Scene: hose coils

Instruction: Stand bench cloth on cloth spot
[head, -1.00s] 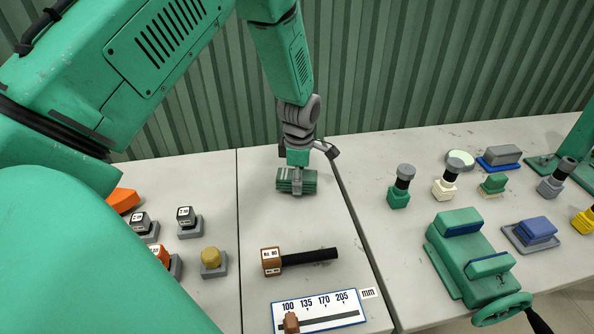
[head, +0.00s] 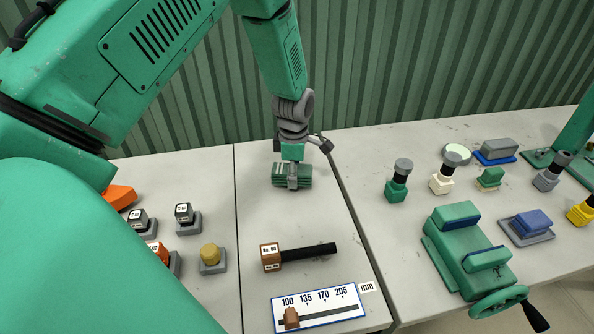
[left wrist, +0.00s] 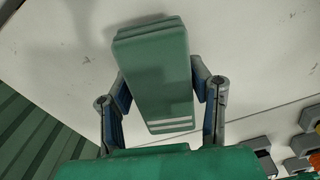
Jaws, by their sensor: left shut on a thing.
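The bench cloth (head: 304,178) is a green folded stack with pale stripes at one end. It is over the middle table panel, toward the back. My left gripper (head: 292,178) comes down from above and is shut on it. In the left wrist view the cloth (left wrist: 155,75) lies between the two fingers (left wrist: 160,95). I cannot tell whether its underside touches the table. I cannot make out a marked cloth spot. My right gripper is not in view.
A brown-headed black rod (head: 300,254) and a mm scale board (head: 340,303) lie in front. Small weights (head: 186,222) stand left. A green vise (head: 468,250), stamps (head: 398,180) and a blue pad (head: 532,225) occupy the right table. A ribbed green wall stands behind.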

